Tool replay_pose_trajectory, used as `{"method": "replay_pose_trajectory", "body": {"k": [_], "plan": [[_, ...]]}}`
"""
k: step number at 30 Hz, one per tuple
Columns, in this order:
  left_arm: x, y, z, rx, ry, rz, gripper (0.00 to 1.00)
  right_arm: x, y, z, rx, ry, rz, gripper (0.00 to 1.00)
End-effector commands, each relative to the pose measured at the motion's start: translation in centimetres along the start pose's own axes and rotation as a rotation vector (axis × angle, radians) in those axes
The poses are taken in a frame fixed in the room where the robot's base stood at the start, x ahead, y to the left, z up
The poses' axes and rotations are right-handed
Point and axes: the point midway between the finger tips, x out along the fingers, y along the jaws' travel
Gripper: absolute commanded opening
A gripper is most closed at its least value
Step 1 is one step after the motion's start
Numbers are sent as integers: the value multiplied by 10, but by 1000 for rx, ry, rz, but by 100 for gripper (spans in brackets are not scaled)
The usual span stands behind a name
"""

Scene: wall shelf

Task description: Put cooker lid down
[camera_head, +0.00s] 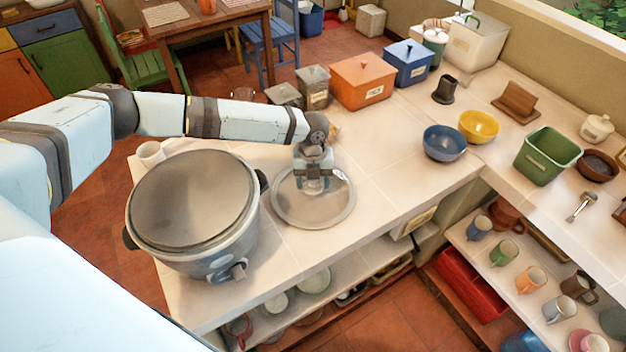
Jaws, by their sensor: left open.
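A round grey cooker lid (335,213) lies flat on the light tiled counter (390,200), to the right of the cooker. The large grey cooker (190,262) stands at the counter's left end, with a flat round grey top (190,195) over it. My left gripper (313,187) points down over the middle of the lid, at its knob. It is open, with its fingers around or just above the knob; the fingertips partly hide it, so I cannot tell whether they touch it. My right gripper does not show.
An orange box (361,82), a blue box (407,63) and small canisters stand behind the lid. A blue bowl (444,143) and a yellow bowl (479,126) sit to the right. The counter between lid and bowls is clear. The front edge lies close below the lid.

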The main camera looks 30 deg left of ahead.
Motion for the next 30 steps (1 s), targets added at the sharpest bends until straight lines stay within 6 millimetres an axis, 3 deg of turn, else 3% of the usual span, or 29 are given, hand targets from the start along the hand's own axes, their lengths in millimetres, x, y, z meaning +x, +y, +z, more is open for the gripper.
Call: {"method": "replay_pose_trajectory", "body": {"k": [18, 30], "plan": [[-109, 0, 1, 0, -2, -2, 62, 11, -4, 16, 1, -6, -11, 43], [-121, 0, 0, 0, -1, -1, 62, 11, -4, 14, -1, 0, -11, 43]]}}
